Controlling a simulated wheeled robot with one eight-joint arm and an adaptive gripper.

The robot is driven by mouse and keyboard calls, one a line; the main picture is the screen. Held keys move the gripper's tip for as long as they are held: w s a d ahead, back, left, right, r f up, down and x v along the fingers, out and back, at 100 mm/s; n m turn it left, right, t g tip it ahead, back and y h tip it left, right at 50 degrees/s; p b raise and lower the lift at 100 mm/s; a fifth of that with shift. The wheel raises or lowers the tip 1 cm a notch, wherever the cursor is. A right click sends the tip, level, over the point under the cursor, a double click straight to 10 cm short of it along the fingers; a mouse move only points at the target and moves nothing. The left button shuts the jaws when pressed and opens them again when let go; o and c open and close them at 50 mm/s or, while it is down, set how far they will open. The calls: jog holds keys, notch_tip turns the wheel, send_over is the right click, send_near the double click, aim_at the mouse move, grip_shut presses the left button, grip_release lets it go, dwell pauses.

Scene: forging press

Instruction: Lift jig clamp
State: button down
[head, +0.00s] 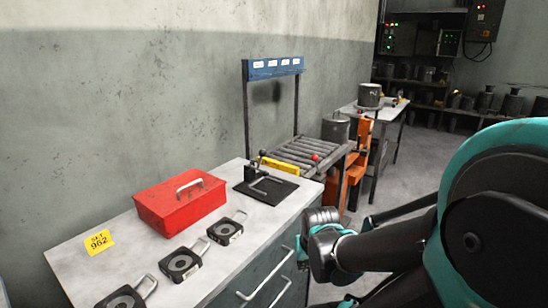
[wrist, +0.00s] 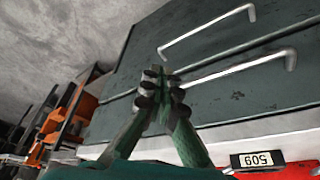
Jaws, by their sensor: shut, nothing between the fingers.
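The jig clamp (head: 262,160) stands on a black base plate (head: 272,193) at the far end of the grey-topped bench. A dark lever and a yellow bar (head: 280,166) show on it. A red ball (head: 315,157) shows just right of the bar, and I cannot tell whether it belongs to the clamp. My gripper (wrist: 160,80) is shut and empty in the wrist view, with its fingertips together in front of dark drawer fronts. In the head view my arm is at the right, apart from the clamp. The clamp does not show in the wrist view.
The bench (head: 75,262) also bears a red toolbox (head: 180,205), several black padlock-shaped pieces and a yellow tag (head: 99,242). Drawer handles (wrist: 242,72) stick out from its front. A blue-topped frame (head: 272,68) and roller conveyor (head: 305,155) stand behind. Open floor lies right.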

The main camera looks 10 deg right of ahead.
jog(key=w+r+m+y, duration=0.2)
jog(key=w+r+m, duration=0.1)
jog(key=w, duration=0.3)
jog(key=w+a+r+m+y, duration=0.1)
jog(key=w+r+m+y, duration=0.1)
jog(key=w+m, duration=0.4)
jog(key=w+a+r+m+t+y, duration=0.1)
jog(key=w+r+m+y, duration=0.2)
jog(key=w+r+m, duration=0.1)
jog(key=shift+w+r+m, duration=0.15)
jog(key=shift+w+m, duration=0.15)
jog(key=shift+w, duration=0.4)
jog(key=shift+w+r+m, duration=0.15)
jog(key=shift+w+m, duration=0.15)
jog(key=shift+w, duration=0.35)
jog(key=w+d+r+m+t+y, duration=0.4)
jog(key=w+d+r+m, duration=0.5)
jog(key=w, duration=0.3)
jog(key=shift+w+d+r+m+y, duration=0.2)
jog(key=shift+d+m+y, duration=0.2)
jog(key=shift+d+y, duration=0.15)
jog(key=shift+a, duration=0.1)
jog(key=w+a, duration=0.7)
jog(key=a, duration=0.3)
jog(key=shift+w+a+f, duration=0.25)
jog(key=shift+w+a, duration=0.05)
jog(key=shift+a, duration=0.05)
